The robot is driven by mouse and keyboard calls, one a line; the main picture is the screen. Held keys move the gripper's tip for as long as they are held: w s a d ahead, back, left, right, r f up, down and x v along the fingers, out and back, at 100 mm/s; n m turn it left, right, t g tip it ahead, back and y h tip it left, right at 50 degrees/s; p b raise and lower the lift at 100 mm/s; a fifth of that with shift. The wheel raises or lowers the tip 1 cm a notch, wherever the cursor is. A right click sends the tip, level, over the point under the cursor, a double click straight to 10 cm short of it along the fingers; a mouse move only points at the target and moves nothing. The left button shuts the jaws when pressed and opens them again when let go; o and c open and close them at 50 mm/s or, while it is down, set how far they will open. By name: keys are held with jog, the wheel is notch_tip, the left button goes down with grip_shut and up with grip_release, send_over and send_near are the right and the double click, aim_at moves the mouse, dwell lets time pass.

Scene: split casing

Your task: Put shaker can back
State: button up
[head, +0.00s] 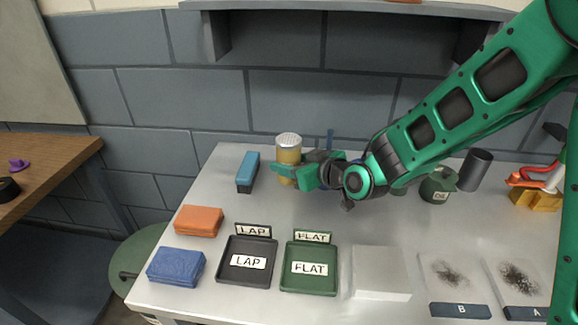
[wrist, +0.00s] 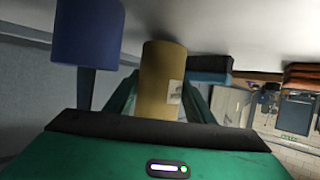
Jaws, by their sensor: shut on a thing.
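The shaker can (head: 288,152) is a yellow-tan cylinder with a silver, dotted top, near the back of the table in the head view. My gripper (head: 290,174) is shut on it from the right, around its lower part. In the wrist view the can (wrist: 162,78) stands between my fingers, with a small pale label on its side. The can looks upright. Its base is partly hidden by my gripper, so I cannot tell whether it touches the table.
A blue block (head: 248,172) stands left of the can. In front are orange (head: 198,221) and blue (head: 176,267) cloths, a black LAP tray (head: 232,276), a green FLAT tray (head: 296,283) and a white block (head: 380,273). A dark green container (head: 437,186) stands right. A shelf (head: 350,8) hangs above.

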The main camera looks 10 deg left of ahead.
jog(key=shift+f, duration=0.5)
jog(key=o, duration=1.3)
